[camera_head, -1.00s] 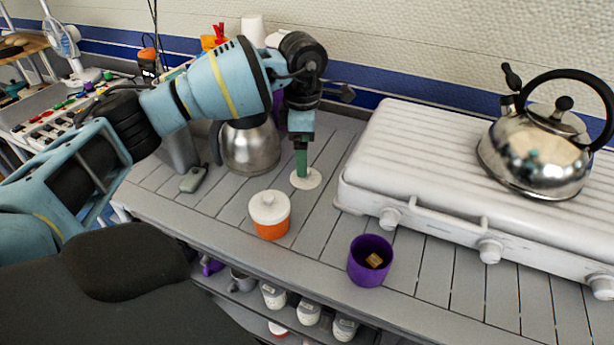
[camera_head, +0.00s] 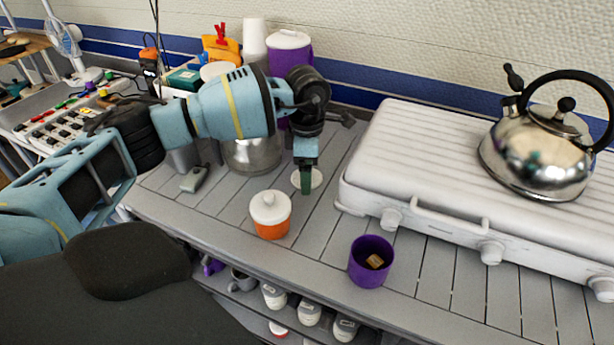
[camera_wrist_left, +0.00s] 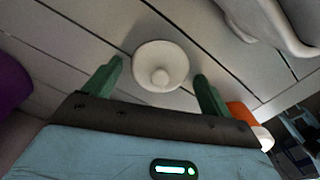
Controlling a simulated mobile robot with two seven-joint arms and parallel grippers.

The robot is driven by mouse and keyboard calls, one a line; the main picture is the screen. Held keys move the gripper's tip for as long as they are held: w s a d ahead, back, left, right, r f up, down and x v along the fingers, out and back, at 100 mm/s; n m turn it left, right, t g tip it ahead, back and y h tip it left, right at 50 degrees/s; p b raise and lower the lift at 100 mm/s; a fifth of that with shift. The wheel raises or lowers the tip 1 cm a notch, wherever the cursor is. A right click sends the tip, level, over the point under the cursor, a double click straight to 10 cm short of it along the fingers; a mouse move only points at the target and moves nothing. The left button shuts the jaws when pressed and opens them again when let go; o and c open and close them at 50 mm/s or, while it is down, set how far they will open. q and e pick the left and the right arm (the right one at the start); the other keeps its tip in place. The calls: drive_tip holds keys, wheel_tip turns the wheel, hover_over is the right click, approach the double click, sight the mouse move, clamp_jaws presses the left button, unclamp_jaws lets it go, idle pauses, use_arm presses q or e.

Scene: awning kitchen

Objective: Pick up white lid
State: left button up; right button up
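A round white lid (camera_head: 317,181) with a small knob lies flat on the grey slatted counter, left of the white stove. In the left wrist view the white lid (camera_wrist_left: 160,65) shows from above, knob up. My left gripper (camera_head: 306,187) points down at the lid and partly hides it in the head view. In the left wrist view its green fingers (camera_wrist_left: 158,85) are wide apart, empty, one on each side of the lid; contact cannot be told. My right gripper is not in view.
An orange jar with its own white lid (camera_head: 270,213) stands in front, left of the gripper. A purple cup (camera_head: 371,262) is near the front edge. The white stove (camera_head: 450,165) bears a metal kettle (camera_head: 540,150). A metal pot (camera_head: 252,155) stands behind, partly hidden by my arm.

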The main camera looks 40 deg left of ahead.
use_arm(q)
drive_tip(key=c, duration=0.8)
drive_tip(key=shift+r, duration=0.1)
